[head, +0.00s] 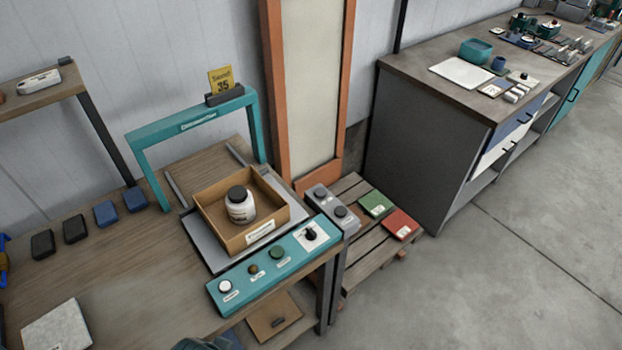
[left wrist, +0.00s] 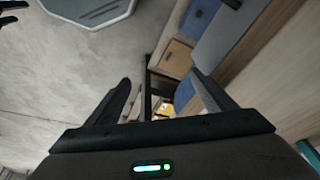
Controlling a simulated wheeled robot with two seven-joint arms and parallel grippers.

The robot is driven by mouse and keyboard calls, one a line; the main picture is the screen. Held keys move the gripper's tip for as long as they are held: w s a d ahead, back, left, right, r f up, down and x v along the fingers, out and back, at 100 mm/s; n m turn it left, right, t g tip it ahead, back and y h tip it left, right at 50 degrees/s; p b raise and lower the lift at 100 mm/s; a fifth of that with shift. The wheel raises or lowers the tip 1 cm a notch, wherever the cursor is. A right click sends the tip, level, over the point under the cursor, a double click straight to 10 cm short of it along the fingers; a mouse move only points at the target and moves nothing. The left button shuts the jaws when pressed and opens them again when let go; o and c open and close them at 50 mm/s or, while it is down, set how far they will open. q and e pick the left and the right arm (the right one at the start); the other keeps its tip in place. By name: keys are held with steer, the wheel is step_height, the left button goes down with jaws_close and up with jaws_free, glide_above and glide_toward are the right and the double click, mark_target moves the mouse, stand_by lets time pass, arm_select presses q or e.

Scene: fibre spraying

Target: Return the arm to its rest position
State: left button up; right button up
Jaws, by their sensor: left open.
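My left gripper (left wrist: 160,78) shows in the left wrist view with its two dark fingers spread apart. Nothing is held between them. Behind the fingers, blurred furniture and the grey floor show at a tilt. In the head view I cannot make out either gripper clearly. A dark shape at the bottom edge there is cut off, and I cannot tell what it is. My right gripper is not clearly shown in either view.
A wooden workbench (head: 100,285) carries an open cardboard box (head: 218,238) with a white, black-capped jar (head: 240,205) inside. A teal control panel (head: 270,265) and teal frame (head: 150,133) stand there. A pallet (head: 350,190) and dark cabinet (head: 400,130) stand right. The floor (head: 480,280) is clear.

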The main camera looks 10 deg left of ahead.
arm_select(q)
steer(key=s+f+g+b, duration=0.1)
steer(key=s+f+b, duration=0.1)
steer(key=f, duration=1.3)
steer(key=s+f+b, duration=0.1)
steer(key=f+b, duration=0.2)
steer(key=f, duration=1.1)
steer(key=s+a+f+b, duration=0.1)
steer(key=s+f+b, duration=0.1)
steer(key=s+f, duration=0.7)
steer(key=s+a+f+g+b, duration=0.1)
steer(key=s+a+f+b, duration=0.1)
steer(key=s+f, duration=0.6)
step_height(320, 180, down, 4)
steer(key=shift+s+a+f+b, duration=0.1)
steer(key=shift+s+a+b, duration=0.05)
steer(key=shift+s+b, duration=0.25)
